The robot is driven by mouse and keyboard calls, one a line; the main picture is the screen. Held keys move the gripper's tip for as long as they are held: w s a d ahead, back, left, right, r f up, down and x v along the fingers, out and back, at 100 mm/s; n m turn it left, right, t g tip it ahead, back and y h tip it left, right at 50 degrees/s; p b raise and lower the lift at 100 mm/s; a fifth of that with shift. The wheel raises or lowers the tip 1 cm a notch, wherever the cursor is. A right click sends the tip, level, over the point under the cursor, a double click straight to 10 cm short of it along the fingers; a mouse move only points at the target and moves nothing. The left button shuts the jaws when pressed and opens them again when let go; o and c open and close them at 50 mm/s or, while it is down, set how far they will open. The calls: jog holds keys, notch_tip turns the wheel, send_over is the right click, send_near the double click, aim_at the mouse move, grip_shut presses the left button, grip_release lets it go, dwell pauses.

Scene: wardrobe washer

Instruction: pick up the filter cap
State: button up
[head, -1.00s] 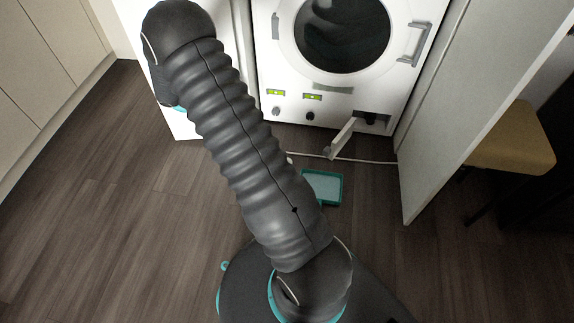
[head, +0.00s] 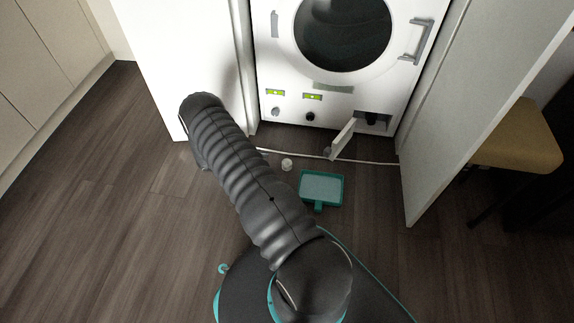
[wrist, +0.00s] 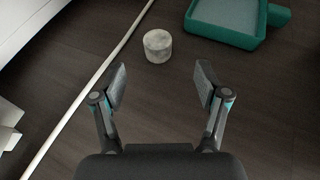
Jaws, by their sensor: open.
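The filter cap appears to be the small pale round piece (head: 287,164) on the dark floor in front of the washer. In the wrist view this filter cap (wrist: 158,45) is a short whitish, mottled cylinder standing upright beyond my fingertips. My gripper (wrist: 160,82) is open and empty, its two fingers apart, with the cap lying ahead of the gap between them and not touched. In the head view my gripper is hidden behind my arm.
A teal tray (head: 303,189) lies right of the cap; it also shows in the wrist view (wrist: 222,36). A white cord (head: 370,162) runs along the floor. The washer (head: 345,83) has its small lower flap (head: 342,139) open. A cabinet door (head: 455,110) and a stool (head: 520,140) stand right.

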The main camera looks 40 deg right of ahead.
aim_at(284, 163)
jog(key=x, duration=1)
jog(key=shift+d+f+b, duration=0.1)
jog(key=shift+d+b, duration=0.15)
jog(key=shift+b, duration=0.15)
jog(key=shift+w, duration=0.1)
jog(key=c, duration=1.2)
